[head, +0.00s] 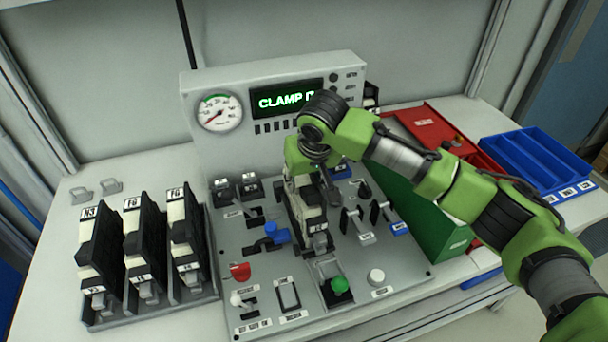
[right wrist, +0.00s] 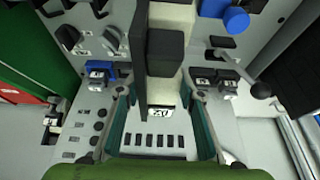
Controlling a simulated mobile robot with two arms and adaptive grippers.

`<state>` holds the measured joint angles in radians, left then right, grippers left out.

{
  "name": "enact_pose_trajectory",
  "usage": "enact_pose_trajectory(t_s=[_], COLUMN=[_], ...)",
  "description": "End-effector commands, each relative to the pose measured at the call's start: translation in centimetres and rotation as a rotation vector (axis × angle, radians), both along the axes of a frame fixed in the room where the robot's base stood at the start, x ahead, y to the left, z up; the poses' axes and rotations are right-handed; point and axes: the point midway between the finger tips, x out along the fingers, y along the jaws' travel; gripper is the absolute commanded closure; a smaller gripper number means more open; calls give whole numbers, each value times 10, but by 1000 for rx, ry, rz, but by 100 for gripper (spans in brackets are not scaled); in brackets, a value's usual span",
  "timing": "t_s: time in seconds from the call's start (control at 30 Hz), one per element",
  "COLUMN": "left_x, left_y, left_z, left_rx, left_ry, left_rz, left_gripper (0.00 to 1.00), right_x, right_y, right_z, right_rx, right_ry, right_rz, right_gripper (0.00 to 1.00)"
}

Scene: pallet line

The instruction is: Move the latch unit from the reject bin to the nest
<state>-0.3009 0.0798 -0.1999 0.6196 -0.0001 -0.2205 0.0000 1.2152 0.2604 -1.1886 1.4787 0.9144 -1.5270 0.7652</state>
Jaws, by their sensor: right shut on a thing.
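My right gripper (head: 306,182) is over the middle of the grey control panel and is shut on a latch unit (head: 312,212), a cream and black block with a small label at its lower end. In the right wrist view the latch unit (right wrist: 165,55) stands between the two teal fingers of the gripper (right wrist: 163,100). The nest is hidden under the unit and gripper; I cannot tell whether the unit touches it. The red bin (head: 412,117), likely the reject bin, stands at the back right with a small piece in it. My left gripper is out of view.
Several similar units stand in a rack (head: 145,312) at the left. The panel (head: 225,265) carries a blue-handled lever (head: 277,234), a green button (head: 340,284), a red knob (head: 240,271) and switches. A display (head: 287,98) reads "CLAMP", partly covered. A green bin (head: 430,222) and blue tray (head: 540,160) are at right.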

Motion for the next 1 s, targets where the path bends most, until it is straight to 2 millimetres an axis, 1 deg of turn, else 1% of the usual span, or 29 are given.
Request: enact_pose_trajectory(t_s=[0.47, 0.5, 0.57, 0.6, 0.87, 1.0], left_x=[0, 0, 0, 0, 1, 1], left_y=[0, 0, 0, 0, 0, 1], left_z=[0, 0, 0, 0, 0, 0], left_rx=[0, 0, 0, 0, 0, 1], left_ry=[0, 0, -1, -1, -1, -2], left_rz=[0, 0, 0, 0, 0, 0], left_gripper=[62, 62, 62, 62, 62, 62], right_x=[0, 0, 0, 0, 0, -2], right_y=[1, 0, 0, 0, 0, 0], right_z=[0, 0, 0, 0, -2, 4], right_rx=[1, 2, 1, 1, -1, 1], right_ry=[-3, -3, -2, -2, 1, 0], right_rz=[1, 0, 1, 1, 1, 1], right_gripper=[100, 63, 47, 46, 46, 46])
